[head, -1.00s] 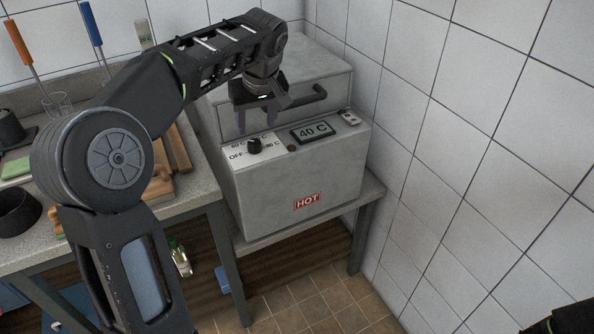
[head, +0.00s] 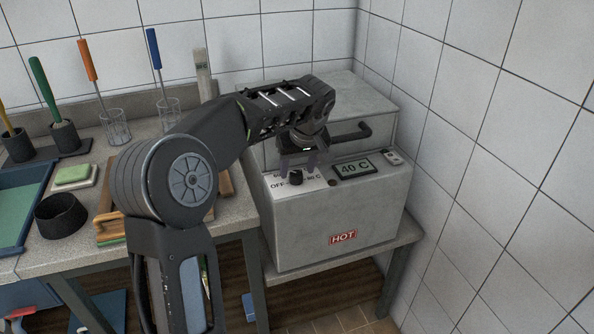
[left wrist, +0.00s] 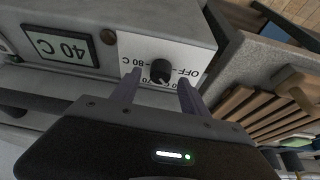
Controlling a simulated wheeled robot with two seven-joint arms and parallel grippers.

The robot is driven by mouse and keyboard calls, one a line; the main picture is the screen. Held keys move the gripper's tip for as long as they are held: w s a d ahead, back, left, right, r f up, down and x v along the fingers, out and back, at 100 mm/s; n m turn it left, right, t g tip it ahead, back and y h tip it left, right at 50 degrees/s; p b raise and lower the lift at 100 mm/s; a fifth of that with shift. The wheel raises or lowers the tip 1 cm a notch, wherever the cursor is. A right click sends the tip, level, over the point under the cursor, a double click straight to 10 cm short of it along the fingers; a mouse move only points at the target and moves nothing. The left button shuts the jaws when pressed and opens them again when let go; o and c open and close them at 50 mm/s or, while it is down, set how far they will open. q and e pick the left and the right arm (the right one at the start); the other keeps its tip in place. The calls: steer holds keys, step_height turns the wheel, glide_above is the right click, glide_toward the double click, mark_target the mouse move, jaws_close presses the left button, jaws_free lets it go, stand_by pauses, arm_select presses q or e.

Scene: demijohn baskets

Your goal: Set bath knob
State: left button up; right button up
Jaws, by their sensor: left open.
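The grey bath unit (head: 300,230) stands on a low bench near the corner. Its black knob (head: 296,178) sits on a white label with OFF and temperature marks; the knob also shows in the left wrist view (left wrist: 161,71). The display (head: 354,168) beside it reads 40 C. My left gripper (head: 299,170) is just above the knob, open and empty. In the left wrist view its two fingers (left wrist: 158,82) lie on either side of the knob, and I cannot tell whether they touch it. The knob's pointer direction is unclear. My right gripper is not in view.
A dark handle (head: 352,134) sticks out from the unit's lid behind my left gripper. A red HOT sign (head: 343,237) is on its front. A tiled wall closes the right side. The left worktop holds a black bowl (head: 61,213), a green sponge (head: 73,174) and tools in glasses.

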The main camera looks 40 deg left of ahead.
arm_select(q)
steer(key=shift+x, duration=0.9)
steer(key=shift+c, duration=0.4)
jaws_close()
